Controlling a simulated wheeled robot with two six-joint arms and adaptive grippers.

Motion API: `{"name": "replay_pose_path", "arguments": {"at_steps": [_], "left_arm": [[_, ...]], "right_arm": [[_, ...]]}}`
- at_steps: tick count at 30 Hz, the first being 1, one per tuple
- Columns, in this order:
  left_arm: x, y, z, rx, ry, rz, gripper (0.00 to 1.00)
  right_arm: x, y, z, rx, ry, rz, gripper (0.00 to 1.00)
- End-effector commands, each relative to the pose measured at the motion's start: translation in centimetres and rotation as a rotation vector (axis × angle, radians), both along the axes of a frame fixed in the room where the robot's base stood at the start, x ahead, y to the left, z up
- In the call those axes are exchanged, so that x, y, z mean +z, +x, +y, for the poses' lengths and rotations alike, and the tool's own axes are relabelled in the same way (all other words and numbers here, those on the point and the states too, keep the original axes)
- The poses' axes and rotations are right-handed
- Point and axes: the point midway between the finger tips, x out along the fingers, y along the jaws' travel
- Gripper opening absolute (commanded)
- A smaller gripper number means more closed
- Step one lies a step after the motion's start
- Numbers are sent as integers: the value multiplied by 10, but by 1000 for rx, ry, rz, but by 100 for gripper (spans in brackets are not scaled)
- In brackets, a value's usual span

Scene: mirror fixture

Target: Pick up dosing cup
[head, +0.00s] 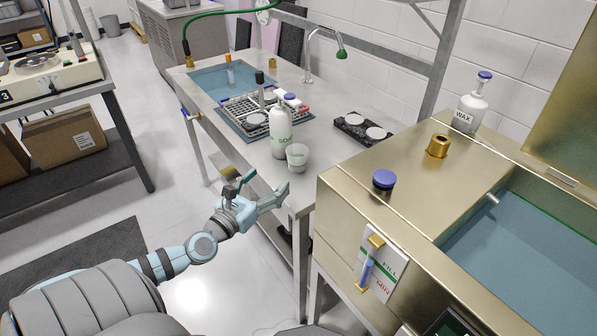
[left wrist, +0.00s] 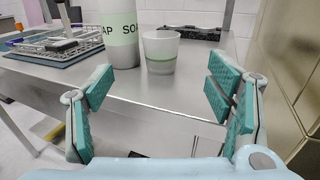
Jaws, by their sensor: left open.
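The dosing cup (head: 298,157) is a small translucent white cup with a green band. It stands upright on the steel table near its front edge, just right of the soap bottle (head: 281,131). In the left wrist view the cup (left wrist: 160,52) stands ahead, between the lines of the fingers but beyond the fingertips. My left gripper (head: 268,185) is open and empty, in front of the table edge, short of the cup. Its teal finger pads show in the left wrist view (left wrist: 160,92). My right gripper is not in view.
The soap bottle touches or nearly touches the cup's left side; I cannot tell which. A wire rack (head: 250,112) and a black holder with white discs (head: 362,129) stand behind. The brass-coloured tank (head: 400,178) rises close on the right. Bare steel lies right of the cup.

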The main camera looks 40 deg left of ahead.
Motion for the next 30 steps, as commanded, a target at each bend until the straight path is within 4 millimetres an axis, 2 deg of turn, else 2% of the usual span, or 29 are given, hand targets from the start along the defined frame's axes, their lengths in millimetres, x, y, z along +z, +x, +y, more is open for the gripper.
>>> {"name": "replay_pose_path", "arguments": {"at_steps": [3, 5, 11, 16, 19, 24, 25, 30], "left_arm": [[5, 33, 5, 9, -9, -4, 74], [5, 47, 6, 9, -10, -2, 74], [4, 75, 7, 8, -11, 1, 74], [3, 108, 5, 8, -11, 1, 74], [2, 118, 7, 7, -10, 3, 74], [3, 118, 7, 7, -12, 5, 74], [3, 118, 7, 7, -11, 4, 72], [3, 118, 7, 7, -11, 4, 45]], "right_arm": [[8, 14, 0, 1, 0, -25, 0], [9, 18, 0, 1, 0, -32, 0], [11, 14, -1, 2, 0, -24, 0], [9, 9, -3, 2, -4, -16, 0], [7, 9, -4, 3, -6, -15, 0], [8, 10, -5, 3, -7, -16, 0], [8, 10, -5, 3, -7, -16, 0], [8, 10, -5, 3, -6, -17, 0]]}}
